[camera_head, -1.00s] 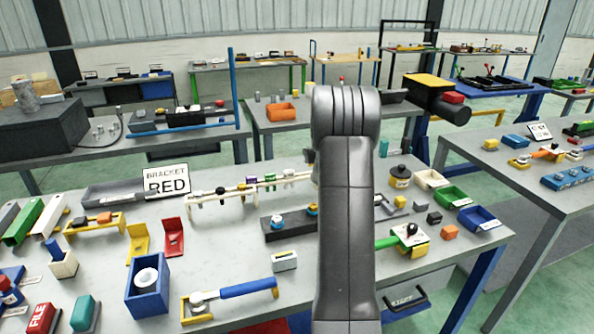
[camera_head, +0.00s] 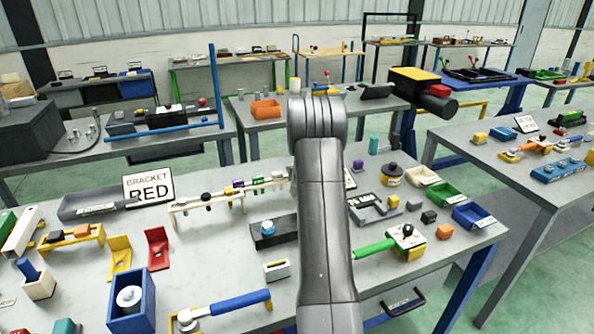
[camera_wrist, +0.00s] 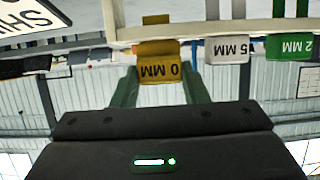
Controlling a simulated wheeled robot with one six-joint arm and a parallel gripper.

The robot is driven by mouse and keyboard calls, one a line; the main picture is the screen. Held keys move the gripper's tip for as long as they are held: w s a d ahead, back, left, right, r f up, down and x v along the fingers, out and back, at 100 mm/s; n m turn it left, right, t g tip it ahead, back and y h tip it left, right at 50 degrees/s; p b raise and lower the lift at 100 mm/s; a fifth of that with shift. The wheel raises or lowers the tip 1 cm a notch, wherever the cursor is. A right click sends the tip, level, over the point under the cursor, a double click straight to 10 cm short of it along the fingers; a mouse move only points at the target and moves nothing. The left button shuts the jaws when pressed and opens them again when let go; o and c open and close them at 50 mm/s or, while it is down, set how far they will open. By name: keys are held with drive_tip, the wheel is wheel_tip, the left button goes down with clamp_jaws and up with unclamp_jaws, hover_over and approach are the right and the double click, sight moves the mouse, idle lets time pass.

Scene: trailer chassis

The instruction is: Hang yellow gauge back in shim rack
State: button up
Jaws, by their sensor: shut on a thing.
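The yellow gauge (camera_wrist: 158,64), with "0 MM" reading upside down, is between the green fingers of my gripper (camera_wrist: 160,88) in the wrist view. My gripper is shut on it. The gauge is at the rail of the shim rack (camera_wrist: 215,30), and a yellow part shows past the rail. I cannot tell whether it is seated or only lined up. A white 5 MM gauge (camera_wrist: 227,49) and a green 2 MM gauge (camera_wrist: 291,47) hang beside it. In the head view the cream rack (camera_head: 207,203) shows left of my arm, which hides my gripper and the yellow gauge.
A black block with a blue-topped part (camera_head: 267,229) stands in front of the rack. The "BRACKET RED" sign (camera_head: 148,188) and grey tray (camera_head: 88,205) are left of it. A blue-handled tool (camera_head: 238,303) lies nearer. A green-handled tool (camera_head: 374,247) is right of my arm.

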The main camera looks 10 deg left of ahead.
drive_tip(key=shift+f, duration=0.25)
drive_tip(key=shift+f, duration=0.15)
drive_tip(key=shift+f+b, duration=0.4)
drive_tip(key=shift+b, duration=0.1)
drive_tip(key=o, duration=1)
drive_tip(key=shift+r, duration=0.1)
drive_tip(key=shift+r+p, duration=0.5)
drive_tip(key=shift+p, duration=0.1)
drive_tip(key=b+v, duration=0.2)
drive_tip(key=v, duration=1)
drive_tip(key=shift+d+f, duration=0.1)
